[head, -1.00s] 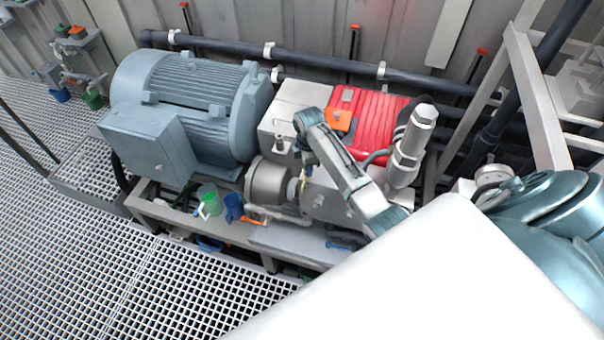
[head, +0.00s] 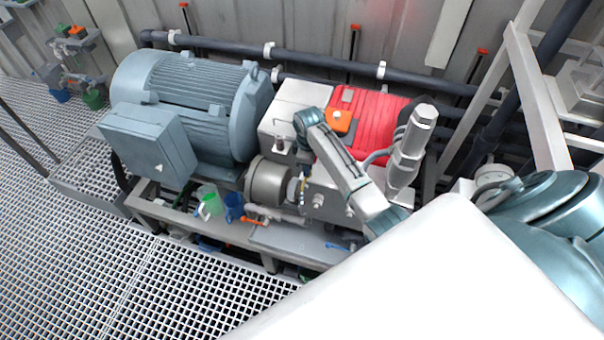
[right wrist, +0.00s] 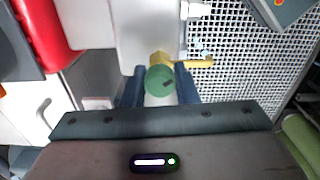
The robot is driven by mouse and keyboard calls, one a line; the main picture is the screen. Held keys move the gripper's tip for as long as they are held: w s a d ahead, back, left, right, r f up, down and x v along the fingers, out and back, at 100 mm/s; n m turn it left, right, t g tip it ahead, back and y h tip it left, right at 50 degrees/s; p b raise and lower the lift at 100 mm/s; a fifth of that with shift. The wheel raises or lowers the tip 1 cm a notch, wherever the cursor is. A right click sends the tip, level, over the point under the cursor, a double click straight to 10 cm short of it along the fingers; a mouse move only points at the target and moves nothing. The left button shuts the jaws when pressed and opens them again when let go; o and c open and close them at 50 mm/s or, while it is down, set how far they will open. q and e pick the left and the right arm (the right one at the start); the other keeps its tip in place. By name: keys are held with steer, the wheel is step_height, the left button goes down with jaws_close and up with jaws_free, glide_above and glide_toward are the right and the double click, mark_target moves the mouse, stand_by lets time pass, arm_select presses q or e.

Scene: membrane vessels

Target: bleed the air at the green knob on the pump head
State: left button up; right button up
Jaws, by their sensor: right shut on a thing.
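The green knob (right wrist: 160,80) shows in the right wrist view, between the two dark blue fingers of my right gripper (right wrist: 160,88). The fingers are shut on it from both sides. A yellow fitting with a lever (right wrist: 198,63) is just beyond the knob. In the head view my right arm reaches over from the right, and its wrist is down by the front of the pump head (head: 325,202). The knob cannot be made out there. My left gripper is not in view.
A large grey-blue motor (head: 195,95) stands left of the red-covered pump (head: 378,125). A green cup (head: 209,203) and a blue cup (head: 234,207) are at the frame's front, beside an orange-handled valve (head: 253,220). Dark pipes run along the back wall. Grating floor lies open in front.

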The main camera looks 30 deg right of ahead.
steer(key=m, duration=0.3)
steer(key=shift+m, duration=0.4)
steer(key=m, duration=0.4)
steer(key=o, duration=1)
steer(key=shift+c, duration=0.2)
